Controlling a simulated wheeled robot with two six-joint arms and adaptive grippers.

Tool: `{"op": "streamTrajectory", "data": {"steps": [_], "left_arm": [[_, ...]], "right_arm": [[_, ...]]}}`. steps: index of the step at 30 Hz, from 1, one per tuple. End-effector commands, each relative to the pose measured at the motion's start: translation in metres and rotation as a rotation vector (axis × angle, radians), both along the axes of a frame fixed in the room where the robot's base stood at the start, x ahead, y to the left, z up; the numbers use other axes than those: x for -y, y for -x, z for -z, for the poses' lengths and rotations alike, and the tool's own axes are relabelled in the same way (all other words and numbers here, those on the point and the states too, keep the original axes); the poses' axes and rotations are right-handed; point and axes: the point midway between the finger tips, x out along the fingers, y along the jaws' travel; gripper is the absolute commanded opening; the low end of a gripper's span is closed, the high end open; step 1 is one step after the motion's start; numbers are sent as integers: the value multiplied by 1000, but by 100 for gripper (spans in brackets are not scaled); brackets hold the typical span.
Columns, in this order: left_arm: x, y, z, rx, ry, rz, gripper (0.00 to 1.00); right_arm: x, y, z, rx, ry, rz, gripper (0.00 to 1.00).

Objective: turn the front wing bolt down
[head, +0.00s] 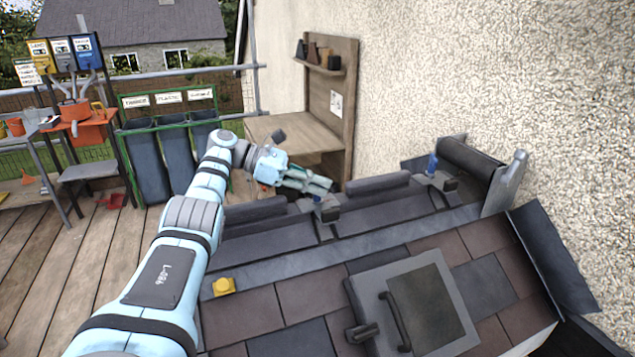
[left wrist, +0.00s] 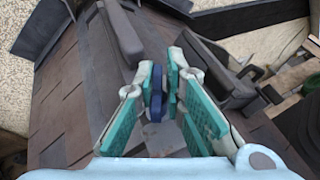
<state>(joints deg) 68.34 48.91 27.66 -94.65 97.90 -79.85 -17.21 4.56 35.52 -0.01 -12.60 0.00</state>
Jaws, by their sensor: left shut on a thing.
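The front wing bolt (left wrist: 155,100) is blue and sits between my left gripper's teal-padded fingers in the left wrist view. My left gripper (head: 326,185) reaches in from the left above the near clamp (head: 328,211) on the roof ridge. It is shut on the front wing bolt, which shows only as a little blue under the fingers in the head view (head: 318,199). A second blue wing bolt (head: 432,165) stands upright on another clamp (head: 448,184) farther right along the ridge, clear of the gripper. My right gripper is not in view.
Dark ridge tiles (head: 378,187) lie along the ridge beside the rough wall (head: 480,70). A roof hatch (head: 425,300) with a dark handle and a yellow block (head: 224,286) are on the near slope. A wooden bench (head: 290,131) stands behind the gripper.

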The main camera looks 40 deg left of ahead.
Motion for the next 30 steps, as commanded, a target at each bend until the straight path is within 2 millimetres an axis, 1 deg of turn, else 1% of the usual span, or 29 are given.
{"op": "streamTrajectory", "data": {"steps": [3,4,6,7,22,27,29,30], "left_arm": [[-1,0,1,-3,-3,-2,0],[-1,0,1,-3,-3,-2,14],[-1,0,2,-4,-3,-3,25],[-1,0,2,-4,-3,-3,28],[-1,1,1,-5,-2,-5,28],[-5,0,3,-6,-13,-55,28],[-5,0,4,-6,-15,-85,28],[-4,1,6,-7,-14,-107,28]], "right_arm": [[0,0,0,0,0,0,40],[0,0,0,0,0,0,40],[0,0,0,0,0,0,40],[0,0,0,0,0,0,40],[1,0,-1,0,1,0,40],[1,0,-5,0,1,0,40],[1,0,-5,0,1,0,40],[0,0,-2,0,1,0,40]]}}
